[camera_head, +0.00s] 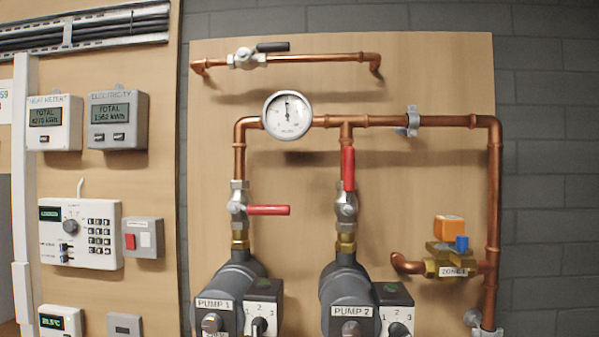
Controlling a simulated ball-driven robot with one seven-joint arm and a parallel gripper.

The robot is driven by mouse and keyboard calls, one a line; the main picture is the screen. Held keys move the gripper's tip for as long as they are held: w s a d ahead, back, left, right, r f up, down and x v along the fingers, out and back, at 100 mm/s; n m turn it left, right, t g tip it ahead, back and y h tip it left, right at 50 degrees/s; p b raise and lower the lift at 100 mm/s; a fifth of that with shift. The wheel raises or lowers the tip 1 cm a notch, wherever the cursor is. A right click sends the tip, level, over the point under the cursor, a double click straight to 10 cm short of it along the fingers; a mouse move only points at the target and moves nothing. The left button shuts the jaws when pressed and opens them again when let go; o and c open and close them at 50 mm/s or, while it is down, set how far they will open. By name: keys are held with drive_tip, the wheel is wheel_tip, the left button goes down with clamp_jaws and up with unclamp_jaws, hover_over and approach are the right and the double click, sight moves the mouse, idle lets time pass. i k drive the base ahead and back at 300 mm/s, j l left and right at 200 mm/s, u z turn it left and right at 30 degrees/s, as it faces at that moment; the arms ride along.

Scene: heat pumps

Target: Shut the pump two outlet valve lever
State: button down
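The pump two outlet valve lever (348,169) is red and stands upright, in line with its vertical copper pipe. Its silver valve body (346,208) sits above pump two (345,285), a grey pump labelled PUMP 2. To its left, the pump one valve lever (268,210) is also red and lies horizontal, across its pipe, above pump one (236,285). My gripper is not in view.
A round pressure gauge (287,115) sits on the copper pipe between the two risers. A black-levered valve (247,58) is on the upper pipe. A zone valve (450,262) is at the right. Meters and a control panel (80,234) are on the left board. The space before the levers is clear.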

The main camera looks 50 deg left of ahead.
sight(347, 208)
drive_tip(key=i+l+u, duration=0.1)
drive_tip(key=u, duration=0.3)
drive_tip(key=i+l+u, duration=0.1)
drive_tip(key=u, duration=0.35)
drive_tip(key=l+u, duration=0.2)
drive_tip(key=u, duration=0.2)
drive_tip(key=i, duration=0.05)
